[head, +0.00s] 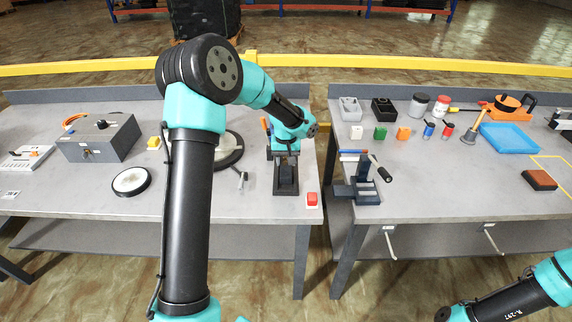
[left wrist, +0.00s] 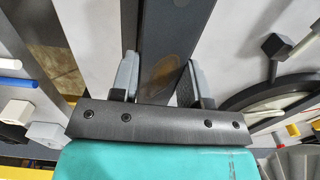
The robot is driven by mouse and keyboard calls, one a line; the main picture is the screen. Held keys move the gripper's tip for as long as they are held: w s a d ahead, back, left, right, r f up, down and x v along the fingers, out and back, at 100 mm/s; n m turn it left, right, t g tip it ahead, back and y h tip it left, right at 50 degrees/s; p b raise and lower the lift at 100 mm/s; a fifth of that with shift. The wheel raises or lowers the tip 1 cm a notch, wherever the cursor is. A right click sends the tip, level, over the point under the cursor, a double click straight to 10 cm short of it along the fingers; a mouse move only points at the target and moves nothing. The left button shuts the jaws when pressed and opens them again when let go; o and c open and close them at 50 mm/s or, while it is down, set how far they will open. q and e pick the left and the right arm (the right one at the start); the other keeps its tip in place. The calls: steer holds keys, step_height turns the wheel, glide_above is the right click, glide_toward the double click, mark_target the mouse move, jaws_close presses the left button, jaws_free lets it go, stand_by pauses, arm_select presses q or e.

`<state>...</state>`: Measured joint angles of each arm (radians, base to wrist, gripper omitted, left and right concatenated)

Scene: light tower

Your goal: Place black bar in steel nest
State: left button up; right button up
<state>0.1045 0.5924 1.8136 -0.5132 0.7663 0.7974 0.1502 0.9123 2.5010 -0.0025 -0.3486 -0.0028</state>
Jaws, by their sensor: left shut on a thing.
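My left gripper (head: 286,154) is over the front right part of the left bench, pointing down. In the left wrist view its fingers (left wrist: 165,85) stand on both sides of a long dark bar (left wrist: 168,45), shut on it. In the head view the black bar (head: 287,173) shows below the gripper, over a dark base (head: 286,190); whether they touch is unclear. A grey block with a recess (head: 350,110) at the back left of the right bench may be the steel nest, but I cannot be sure.
A dark fixture with a handle (head: 366,190) stands on the right bench's front left. A floor gap separates the benches.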

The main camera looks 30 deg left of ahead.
mark_target(286, 161)
arm_select(q)
steer(key=shift+f, duration=1.05)
steer(key=shift+f, duration=0.15)
steer(key=o, duration=1.2)
step_height(286, 161, up, 12)
